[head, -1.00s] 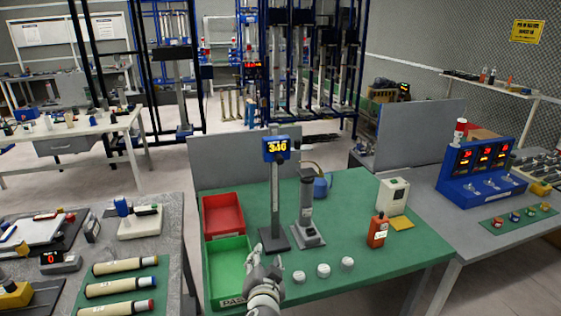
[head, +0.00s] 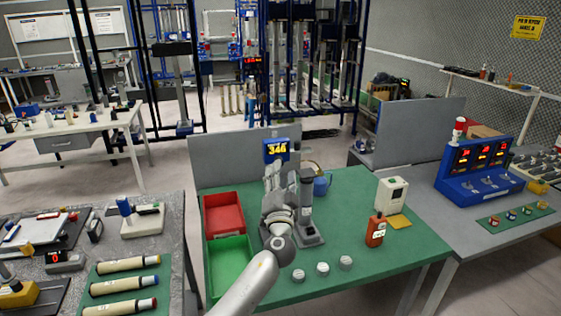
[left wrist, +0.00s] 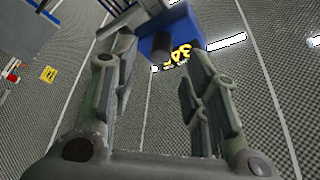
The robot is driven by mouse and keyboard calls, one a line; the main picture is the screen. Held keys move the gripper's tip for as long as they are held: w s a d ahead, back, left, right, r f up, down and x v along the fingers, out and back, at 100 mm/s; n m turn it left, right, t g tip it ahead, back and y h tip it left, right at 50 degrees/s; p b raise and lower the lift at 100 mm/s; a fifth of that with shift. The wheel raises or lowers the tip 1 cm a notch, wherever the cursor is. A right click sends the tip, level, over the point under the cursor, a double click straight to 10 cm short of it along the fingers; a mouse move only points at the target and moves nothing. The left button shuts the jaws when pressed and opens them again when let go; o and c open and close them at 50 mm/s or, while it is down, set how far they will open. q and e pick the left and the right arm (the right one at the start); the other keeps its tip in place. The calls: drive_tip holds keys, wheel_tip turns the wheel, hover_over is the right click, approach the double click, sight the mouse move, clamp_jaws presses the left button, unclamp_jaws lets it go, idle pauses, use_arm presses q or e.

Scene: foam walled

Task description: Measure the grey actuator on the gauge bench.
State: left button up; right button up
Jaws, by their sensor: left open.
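An upright grey cylinder with a dark cap (head: 306,198), apparently the grey actuator, stands in a dark base on the green bench (head: 355,260). To its left is the gauge with a blue display (head: 277,150) and yellow digits; my arm hides most of its post. My left gripper (head: 272,172) is raised in front of the post, below the display and left of the cylinder. In the left wrist view its two fingers (left wrist: 155,85) are apart with nothing held. The blue display (left wrist: 172,27) shows beyond them, with a dark round part near it. My right gripper is not in view.
A red bin (head: 222,212) and a green bin (head: 229,268) sit at the bench's left. Several white round pieces (head: 322,269) line the front. An orange device (head: 376,231) and a white box (head: 391,195) stand at right. A grey panel (head: 222,163) closes the back.

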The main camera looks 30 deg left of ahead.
sight(278, 152)
use_arm(q)
drive_tip(key=shift+p+x, duration=0.55)
drive_tip(key=shift+x, duration=1.5)
drive_tip(key=shift+c, duration=0.2)
drive_tip(key=c, duration=0.8)
